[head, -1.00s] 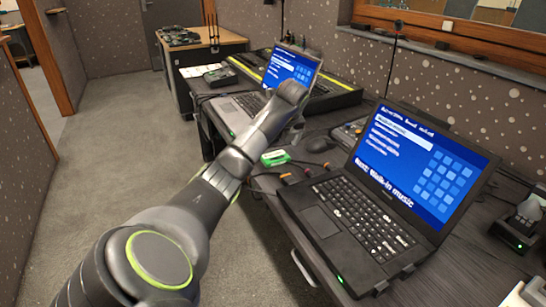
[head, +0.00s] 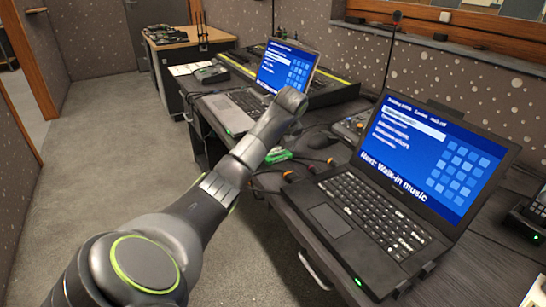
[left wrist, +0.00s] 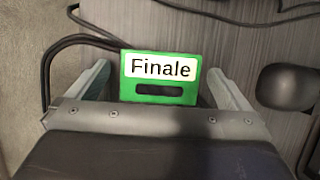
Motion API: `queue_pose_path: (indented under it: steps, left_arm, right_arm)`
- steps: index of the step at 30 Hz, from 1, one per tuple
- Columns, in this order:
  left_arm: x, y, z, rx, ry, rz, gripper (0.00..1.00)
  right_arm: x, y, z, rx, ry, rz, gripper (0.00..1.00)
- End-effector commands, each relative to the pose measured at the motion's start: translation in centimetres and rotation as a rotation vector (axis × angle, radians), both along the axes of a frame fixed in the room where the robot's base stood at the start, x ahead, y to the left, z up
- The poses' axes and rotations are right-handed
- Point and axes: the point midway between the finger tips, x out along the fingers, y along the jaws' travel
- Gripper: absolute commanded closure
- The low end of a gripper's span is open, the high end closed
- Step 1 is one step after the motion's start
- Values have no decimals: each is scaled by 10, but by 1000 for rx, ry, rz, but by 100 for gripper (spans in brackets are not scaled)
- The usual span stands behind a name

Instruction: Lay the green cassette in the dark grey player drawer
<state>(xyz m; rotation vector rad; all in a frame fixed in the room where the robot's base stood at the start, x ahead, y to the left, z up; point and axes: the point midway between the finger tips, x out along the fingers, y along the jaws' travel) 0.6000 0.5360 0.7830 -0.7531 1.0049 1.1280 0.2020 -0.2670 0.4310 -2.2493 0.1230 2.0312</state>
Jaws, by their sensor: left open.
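The green cassette (head: 278,156) lies on the dark table, left of the near laptop, partly hidden by my left arm in the head view. In the left wrist view the cassette (left wrist: 160,90) shows a white label reading "Finale" and a dark slot. My left gripper (left wrist: 158,72) is open, with one finger on each side of the cassette and a gap at both sides. Its fingers are hidden or too small to make out in the head view. I cannot pick out the dark grey player drawer in either view. My right gripper is not in view.
A near laptop (head: 365,215) and a far laptop (head: 245,105) stand on the table. Cables (left wrist: 65,45) run close to the cassette.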

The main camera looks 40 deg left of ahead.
Motion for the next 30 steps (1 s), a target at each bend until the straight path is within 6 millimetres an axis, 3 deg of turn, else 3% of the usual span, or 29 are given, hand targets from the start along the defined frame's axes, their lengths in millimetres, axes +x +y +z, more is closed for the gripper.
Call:
queue_pose_path:
  steps: [5, 17, 25, 30]
  left_arm:
    - [0, 0, 0, 0, 0, 0, 0]
    - [0, 0, 1, 1, -1, 1, 49]
    - [0, 0, 4, 1, -2, 1, 49]
    - [0, 1, 18, 2, -3, 1, 49]
  right_arm:
    - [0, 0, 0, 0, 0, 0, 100]
    - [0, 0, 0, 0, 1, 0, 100]
    - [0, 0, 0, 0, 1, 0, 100]
    - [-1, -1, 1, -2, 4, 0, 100]
